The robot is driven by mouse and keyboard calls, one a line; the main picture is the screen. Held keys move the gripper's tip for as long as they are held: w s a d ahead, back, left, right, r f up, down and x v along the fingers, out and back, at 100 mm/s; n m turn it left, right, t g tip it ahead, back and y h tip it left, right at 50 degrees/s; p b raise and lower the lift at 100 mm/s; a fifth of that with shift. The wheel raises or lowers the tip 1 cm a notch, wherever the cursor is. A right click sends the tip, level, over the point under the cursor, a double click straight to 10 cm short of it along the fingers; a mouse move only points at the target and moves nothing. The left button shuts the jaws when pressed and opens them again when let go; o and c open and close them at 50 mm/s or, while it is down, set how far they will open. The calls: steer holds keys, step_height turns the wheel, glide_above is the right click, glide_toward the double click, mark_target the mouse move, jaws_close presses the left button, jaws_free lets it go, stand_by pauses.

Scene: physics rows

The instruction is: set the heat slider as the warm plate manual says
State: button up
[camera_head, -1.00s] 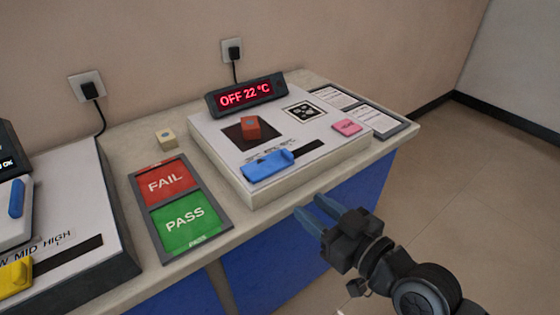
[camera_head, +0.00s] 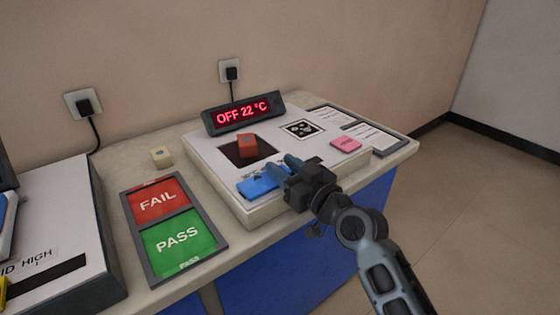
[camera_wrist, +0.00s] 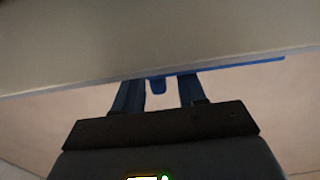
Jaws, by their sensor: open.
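The warm plate (camera_head: 222,157) is a white box on the counter, and its red display (camera_head: 242,112) reads "OFF 22 °C". A blue slider handle (camera_head: 254,187) sits at the left of its front edge, and its scale is partly hidden by my gripper. My gripper (camera_head: 281,165) is open over the plate's front, its fingers close to the handle's right side; contact cannot be told. In the wrist view, a small blue piece (camera_wrist: 157,86) shows between the fingers. Printed sheets (camera_head: 372,134) lie in a dark holder at the right, their text too small to read.
A brown block (camera_head: 247,146) sits on the plate's dark square, with a pink tag (camera_head: 346,145) to the right. Another device (camera_head: 60,245) stands at far left. Floor is open at right.

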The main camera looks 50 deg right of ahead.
steer(key=shift+x, duration=0.9)
jaws_close()
